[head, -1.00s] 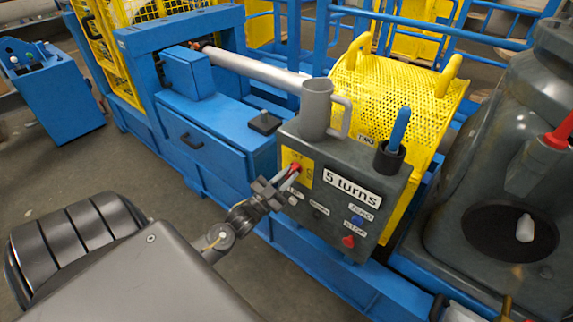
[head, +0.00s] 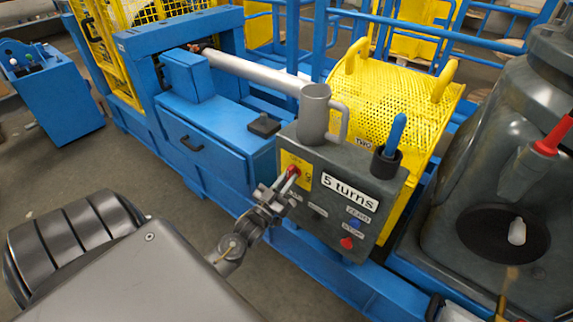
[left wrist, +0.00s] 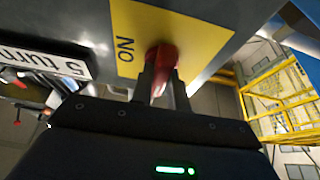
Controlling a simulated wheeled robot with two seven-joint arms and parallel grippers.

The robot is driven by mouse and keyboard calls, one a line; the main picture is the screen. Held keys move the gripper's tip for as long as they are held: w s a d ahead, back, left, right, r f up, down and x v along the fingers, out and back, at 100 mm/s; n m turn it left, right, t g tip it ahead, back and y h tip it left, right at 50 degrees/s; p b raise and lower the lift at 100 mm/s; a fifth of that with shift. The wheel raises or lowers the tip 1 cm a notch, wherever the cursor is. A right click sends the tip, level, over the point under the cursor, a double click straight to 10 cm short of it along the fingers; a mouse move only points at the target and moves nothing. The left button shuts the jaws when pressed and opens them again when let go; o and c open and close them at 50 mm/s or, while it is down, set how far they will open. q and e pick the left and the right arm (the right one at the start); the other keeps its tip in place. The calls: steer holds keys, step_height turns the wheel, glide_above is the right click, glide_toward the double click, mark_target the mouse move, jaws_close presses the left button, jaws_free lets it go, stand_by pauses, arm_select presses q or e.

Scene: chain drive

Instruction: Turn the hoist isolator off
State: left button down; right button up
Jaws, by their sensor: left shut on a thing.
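The hoist isolator is a red rotary handle on a yellow plate (head: 304,178) at the left of the grey control box's front. In the left wrist view the red handle (left wrist: 162,57) stands out from the yellow plate (left wrist: 200,28), beside the printed word ON. My left gripper (head: 289,180) reaches the handle from the front, and its fingers (left wrist: 163,82) are shut on it. The fingers hide part of the handle, and I cannot read its exact setting. My right gripper is not in view.
The grey control box (head: 335,212) carries a "5 turns" label, a blue button (head: 356,221) and a red button (head: 346,243). A grey mug (head: 314,112) and a cup with a blue-handled tool (head: 395,133) stand on top. A yellow mesh guard (head: 400,100) is behind.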

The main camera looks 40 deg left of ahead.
arm_select(q)
steer(key=c, duration=1.4)
jaws_free()
steer(key=shift+o, duration=0.2)
